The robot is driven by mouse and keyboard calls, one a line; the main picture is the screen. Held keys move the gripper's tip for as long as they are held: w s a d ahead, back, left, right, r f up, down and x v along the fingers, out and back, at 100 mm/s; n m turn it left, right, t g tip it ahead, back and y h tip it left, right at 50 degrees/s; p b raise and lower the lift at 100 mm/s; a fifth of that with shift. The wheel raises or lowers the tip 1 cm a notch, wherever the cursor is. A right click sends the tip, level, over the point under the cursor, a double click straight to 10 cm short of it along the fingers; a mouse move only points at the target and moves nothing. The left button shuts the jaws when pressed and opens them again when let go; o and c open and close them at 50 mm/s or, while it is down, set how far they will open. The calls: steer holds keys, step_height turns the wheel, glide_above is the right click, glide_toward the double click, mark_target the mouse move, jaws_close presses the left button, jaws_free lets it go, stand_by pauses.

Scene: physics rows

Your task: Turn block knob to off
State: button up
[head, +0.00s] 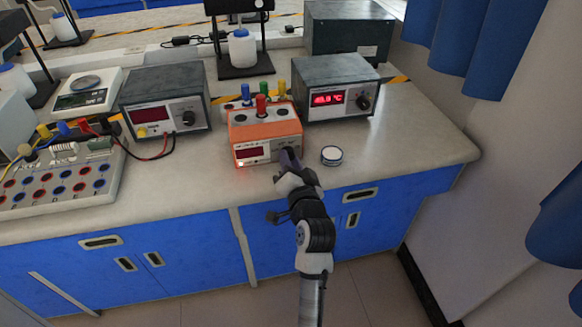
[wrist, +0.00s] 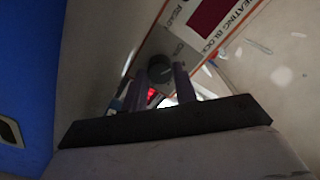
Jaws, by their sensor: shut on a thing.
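The heating block (head: 264,130) is an orange box on the bench with wells and colored caps on top. Its front panel has a dark red display and a small lit red light at lower left. In the wrist view the panel (wrist: 188,50) reads "HEATING BLOCK" and "READY". Its dark round block knob (wrist: 160,66) sits between the two purple fingers of my gripper (wrist: 162,82), which is shut on it. A red glow shows just below the knob there. In the head view my gripper (head: 288,157) covers the right part of the panel and hides the knob.
A round white-lidded dish (head: 332,155) stands close to the right of my gripper. A grey meter (head: 336,86) with a lit red display is behind right; another meter (head: 165,102) is left. A terminal board (head: 60,180) lies far left. The bench's right front is clear.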

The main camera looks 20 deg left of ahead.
steer(key=shift+r+n+b, duration=0.1)
steer(key=shift+n+b, duration=0.4)
steer(key=shift+n, duration=0.5)
steer(key=o, duration=0.7)
